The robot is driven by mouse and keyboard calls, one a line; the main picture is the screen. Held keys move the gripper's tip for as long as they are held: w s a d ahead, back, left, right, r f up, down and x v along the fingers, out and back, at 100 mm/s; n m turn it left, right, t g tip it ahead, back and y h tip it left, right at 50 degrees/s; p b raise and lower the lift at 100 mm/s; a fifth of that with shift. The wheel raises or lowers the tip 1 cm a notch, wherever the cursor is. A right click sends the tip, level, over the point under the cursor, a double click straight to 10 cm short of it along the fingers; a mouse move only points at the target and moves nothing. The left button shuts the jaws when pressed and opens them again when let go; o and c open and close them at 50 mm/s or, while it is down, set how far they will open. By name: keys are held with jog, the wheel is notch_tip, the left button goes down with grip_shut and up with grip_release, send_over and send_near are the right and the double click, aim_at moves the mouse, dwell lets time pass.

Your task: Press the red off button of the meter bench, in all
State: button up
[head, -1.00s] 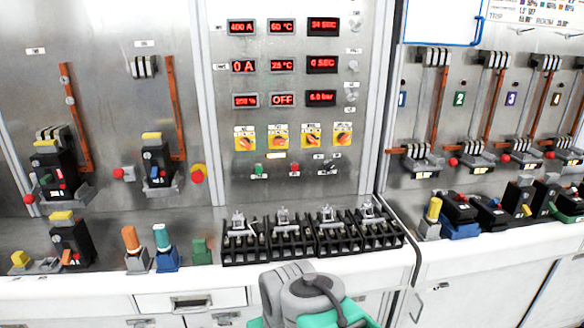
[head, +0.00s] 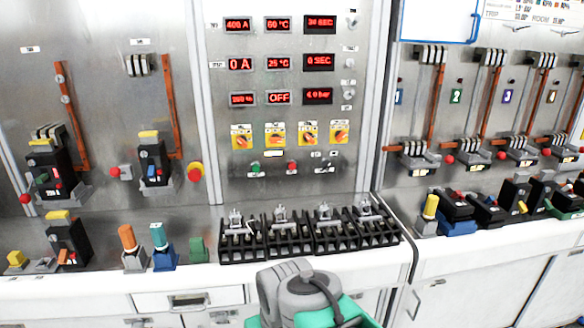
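The meter bench panel (head: 345,185) stands upright in the middle of the head view, with rows of red displays. A small red button (head: 292,167) sits low on it, below the yellow rotary switches. A small green button (head: 255,168) is to its left, and small dark switches (head: 324,163) are to its right. A grey and teal part of my arm shows at the bottom centre, well below the buttons. My gripper itself is not in view.
A row of black terminal-like blocks (head: 300,238) stands on the ledge below the panel. Breakers (head: 69,240) and coloured tools (head: 130,247) stand on the left ledge; more breakers (head: 457,206) are at right.

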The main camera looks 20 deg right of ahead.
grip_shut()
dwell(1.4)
